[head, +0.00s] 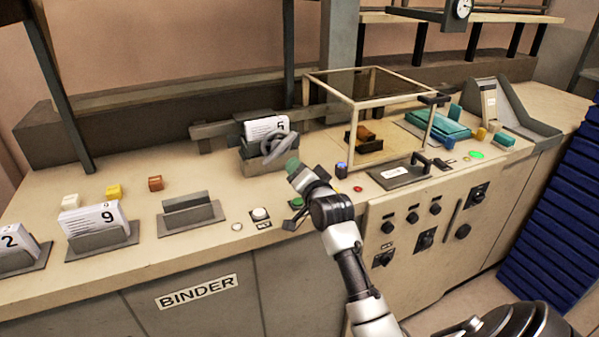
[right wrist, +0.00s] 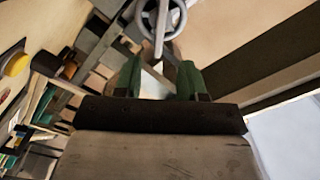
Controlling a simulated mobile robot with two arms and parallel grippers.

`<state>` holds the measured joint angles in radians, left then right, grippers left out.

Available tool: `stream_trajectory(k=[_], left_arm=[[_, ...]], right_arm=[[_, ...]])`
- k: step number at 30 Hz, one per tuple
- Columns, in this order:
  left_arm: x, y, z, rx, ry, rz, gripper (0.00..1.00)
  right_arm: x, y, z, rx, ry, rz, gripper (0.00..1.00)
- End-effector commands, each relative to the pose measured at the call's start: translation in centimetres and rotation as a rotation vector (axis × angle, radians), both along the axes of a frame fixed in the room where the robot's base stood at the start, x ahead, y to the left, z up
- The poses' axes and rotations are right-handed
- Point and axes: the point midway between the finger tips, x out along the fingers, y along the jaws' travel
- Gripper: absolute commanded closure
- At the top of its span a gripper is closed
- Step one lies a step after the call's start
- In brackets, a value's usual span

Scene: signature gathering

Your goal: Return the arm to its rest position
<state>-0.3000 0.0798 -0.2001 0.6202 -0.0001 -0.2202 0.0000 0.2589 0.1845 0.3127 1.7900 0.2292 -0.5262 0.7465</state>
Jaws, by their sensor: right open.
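My right arm comes in from the lower right of the head view. Its right gripper (head: 293,166) has green fingertips and is held above the counter (head: 250,192), just to the right of a grey handwheel (head: 276,148). In the right wrist view the two green fingers of the right gripper (right wrist: 160,82) stand apart, with nothing held between them. The handwheel (right wrist: 162,18) shows beyond the fingertips there, apart from them. My left gripper is in neither view.
A holder with papers marked 5 (head: 266,127) stands behind the handwheel. A glass-topped frame (head: 354,87) stands behind and right of the gripper. A paper stack marked 9 (head: 93,221) and an empty holder (head: 188,215) are to the left. A blue stack (head: 560,215) stands right.

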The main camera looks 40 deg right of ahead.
Motion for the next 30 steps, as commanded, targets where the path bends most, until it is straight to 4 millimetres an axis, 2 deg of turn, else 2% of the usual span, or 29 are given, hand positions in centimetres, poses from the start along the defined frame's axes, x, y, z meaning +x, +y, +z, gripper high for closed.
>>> stream_trajectory(k=[13,17,20,23,24,27,30], left_arm=[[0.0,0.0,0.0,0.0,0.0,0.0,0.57],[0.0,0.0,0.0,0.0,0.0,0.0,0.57],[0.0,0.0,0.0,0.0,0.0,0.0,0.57],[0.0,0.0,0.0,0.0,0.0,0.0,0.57],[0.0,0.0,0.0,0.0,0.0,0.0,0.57],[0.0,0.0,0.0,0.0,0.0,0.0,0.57],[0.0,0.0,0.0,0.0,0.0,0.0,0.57]], right_arm=[[0.0,0.1,-0.2,-0.003,0.006,0.002,0.6],[-1.2,1.9,-2.5,-0.06,0.102,0.036,0.6],[-3.9,5.0,-6.3,-0.164,0.272,0.103,0.6],[-8.4,9.0,-10.9,-0.302,0.49,0.21,0.6],[-10.5,10.5,-12.6,-0.356,0.576,0.26,0.6],[-15.6,13.6,-15.5,-0.47,0.757,0.379,0.6],[-19.9,15.7,-17.3,-0.551,0.889,0.48,0.6]])
